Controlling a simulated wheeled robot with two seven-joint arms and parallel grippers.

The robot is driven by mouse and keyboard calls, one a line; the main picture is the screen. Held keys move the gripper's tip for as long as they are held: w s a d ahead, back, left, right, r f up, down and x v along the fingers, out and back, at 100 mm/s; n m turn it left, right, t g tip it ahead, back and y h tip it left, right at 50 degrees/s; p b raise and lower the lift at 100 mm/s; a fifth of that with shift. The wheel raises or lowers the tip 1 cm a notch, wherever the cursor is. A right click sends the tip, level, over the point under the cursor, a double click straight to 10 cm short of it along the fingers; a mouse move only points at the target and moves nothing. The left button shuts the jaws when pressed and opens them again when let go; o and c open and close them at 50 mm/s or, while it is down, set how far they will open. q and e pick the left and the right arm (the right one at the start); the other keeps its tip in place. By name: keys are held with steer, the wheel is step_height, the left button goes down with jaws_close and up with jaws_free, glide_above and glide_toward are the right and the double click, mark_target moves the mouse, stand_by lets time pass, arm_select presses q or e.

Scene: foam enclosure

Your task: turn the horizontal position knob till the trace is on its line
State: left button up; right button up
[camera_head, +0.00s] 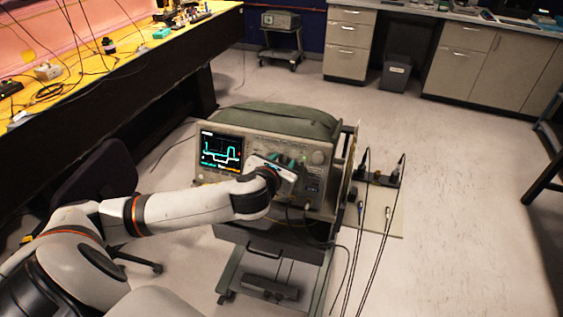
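An oscilloscope (262,135) with a green-grey cover on top stands on a cart in the middle of the head view. Its screen (221,150) shows a bright cyan stepped trace, too small to judge against a line. My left gripper (287,163) is at the front panel, right of the screen, among the knobs. My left arm comes in from the left and its wrist hides part of the panel. The fingers are too small and partly hidden, so I cannot tell if they hold a knob. The horizontal position knob cannot be made out. My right gripper is out of view.
The cart (232,273) has a lower shelf and cables hanging at its right. Probes with cables (388,215) hang beside it. A yellow-topped workbench (75,75) runs along the left, with a dark chair (95,185) near it. Open floor lies to the right.

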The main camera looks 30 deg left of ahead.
arm_select(q)
steer(key=shift+c, duration=0.4)
steer(key=c, duration=0.6)
jaws_close()
steer(key=n+p, duration=0.2)
steer(key=n, duration=0.1)
steer(key=shift+r, duration=0.15)
steer(key=n+p, duration=0.2)
steer(key=n, duration=0.2)
steer(key=n+p, duration=0.2)
steer(key=n, duration=0.2)
steer(key=shift+n, duration=0.3)
steer(key=shift+n+y+p, duration=0.3)
steer(key=shift+n+p, duration=0.3)
steer(key=shift+n, duration=1.7)
